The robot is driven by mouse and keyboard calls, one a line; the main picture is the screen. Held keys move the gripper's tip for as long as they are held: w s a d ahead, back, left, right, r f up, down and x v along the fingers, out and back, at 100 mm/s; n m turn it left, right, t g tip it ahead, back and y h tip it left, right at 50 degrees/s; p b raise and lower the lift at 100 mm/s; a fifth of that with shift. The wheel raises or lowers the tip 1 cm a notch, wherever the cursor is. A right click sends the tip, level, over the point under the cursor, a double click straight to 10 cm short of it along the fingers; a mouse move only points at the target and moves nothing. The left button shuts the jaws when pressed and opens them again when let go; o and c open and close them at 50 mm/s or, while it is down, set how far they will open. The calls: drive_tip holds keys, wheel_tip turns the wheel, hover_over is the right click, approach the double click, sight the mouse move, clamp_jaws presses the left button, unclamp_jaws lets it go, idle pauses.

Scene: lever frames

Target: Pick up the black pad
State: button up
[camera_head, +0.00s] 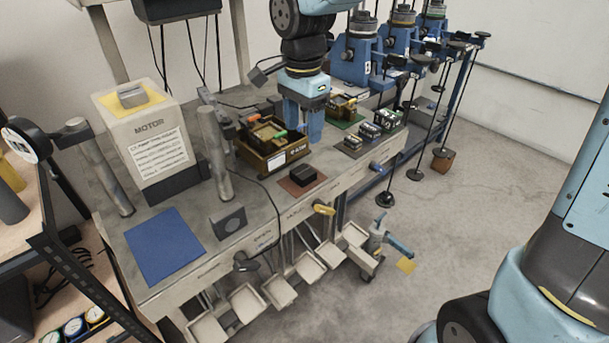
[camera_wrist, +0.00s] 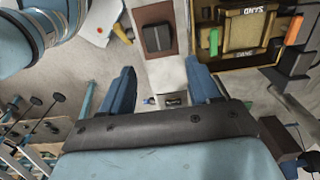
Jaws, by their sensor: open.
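The black pad (camera_head: 303,174) is a small dark block lying on a brown mat (camera_head: 288,188) near the bench's front edge. In the wrist view the pad (camera_wrist: 158,37) sits at the top centre, on the same mat (camera_wrist: 142,16). My gripper (camera_head: 303,137) is open and empty, pointing down above the bench. In the head view it is up and behind the pad, beside the brown box. In the wrist view the fingers (camera_wrist: 160,75) are spread apart, and the pad shows beyond their tips, not between them.
A brown box (camera_head: 262,161) with green and orange parts stands close left of my gripper. The motor (camera_head: 147,135), a blue mat (camera_head: 160,247) and a grey block (camera_head: 228,222) are further left. Small terminal blocks (camera_head: 370,131) stand right. A cable crosses the bench.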

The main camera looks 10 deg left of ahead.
hover_over(303, 171)
drive_tip(key=f, duration=0.5)
drive_tip(key=shift+w+f, duration=0.3)
drive_tip(key=shift+f, duration=0.05)
drive_tip(key=shift+s+f, duration=0.15)
drive_tip(key=shift+f, duration=1.2)
drive_tip(key=shift+s+f, duration=0.1)
drive_tip(key=shift+f, duration=1.2)
drive_tip(key=shift+c, duration=0.3)
drive_tip(key=c, duration=1.1)
